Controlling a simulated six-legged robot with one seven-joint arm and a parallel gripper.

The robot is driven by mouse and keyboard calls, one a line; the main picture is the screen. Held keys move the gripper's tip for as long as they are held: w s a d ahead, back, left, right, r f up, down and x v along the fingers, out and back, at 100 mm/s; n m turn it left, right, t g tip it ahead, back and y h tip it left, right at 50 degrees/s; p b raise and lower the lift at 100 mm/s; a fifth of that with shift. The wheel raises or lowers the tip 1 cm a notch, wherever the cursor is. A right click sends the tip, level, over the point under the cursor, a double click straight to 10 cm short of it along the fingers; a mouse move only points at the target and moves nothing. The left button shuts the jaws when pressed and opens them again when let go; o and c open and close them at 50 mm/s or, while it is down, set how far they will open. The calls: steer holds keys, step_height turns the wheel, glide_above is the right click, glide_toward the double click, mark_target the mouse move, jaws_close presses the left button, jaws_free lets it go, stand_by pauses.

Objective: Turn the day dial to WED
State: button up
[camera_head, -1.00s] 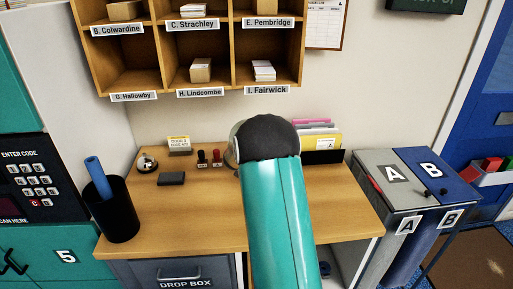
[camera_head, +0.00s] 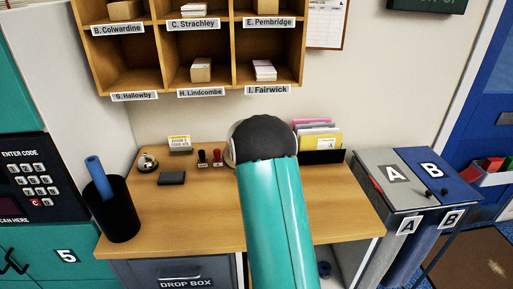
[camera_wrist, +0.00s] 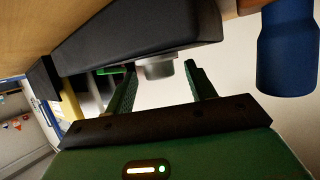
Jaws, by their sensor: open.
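The day dial cannot be made out in the head view, where my arm covers the middle of the desk. In the wrist view a short grey, knob-like cylinder (camera_wrist: 160,67) sticks out from a dark wedge-shaped body (camera_wrist: 135,35). It may be the dial; no day lettering shows. My gripper (camera_wrist: 162,78) is open, with one green finger on each side of the knob. The fingertips are close to the knob, and I cannot tell whether they touch it. My gripper is hidden behind my arm in the head view.
The desk (camera_head: 200,222) holds a black cup (camera_head: 118,215) with a blue tube, a bell (camera_head: 148,162), stamps (camera_head: 210,158), a dark pad (camera_head: 172,178) and a folder holder (camera_head: 322,155). Pigeonholes (camera_head: 190,92) hang above. A blue cylinder (camera_wrist: 288,55) is near my gripper in the wrist view.

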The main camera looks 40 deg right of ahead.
steer(key=v, duration=1.4)
steer(key=shift+w, duration=0.1)
steer(key=s+a+r+n+t+y, duration=0.1)
steer(key=a+r+n+t+y, duration=0.35)
steer(key=a, duration=0.65)
steer(key=s+a+r+n+t+y, duration=0.1)
steer(key=a+r+n+y, duration=0.2)
steer(key=a+r+y, duration=0.55)
steer(key=s+a+n+g, duration=0.2)
steer(key=s+a+n, duration=0.1)
steer(key=s+a, duration=0.7)
steer(key=s+f+n+g, duration=0.1)
steer(key=s+f+g, duration=0.1)
steer(key=s, duration=0.6)
steer(key=s+a+f+g+h, duration=0.1)
steer(key=s+f+g, duration=0.1)
steer(key=s, duration=0.6)
steer(key=shift+a+n, duration=0.25)
steer(key=shift+n, duration=0.1)
steer(key=shift+s+g, duration=0.15)
steer(key=shift+g, duration=0.1)
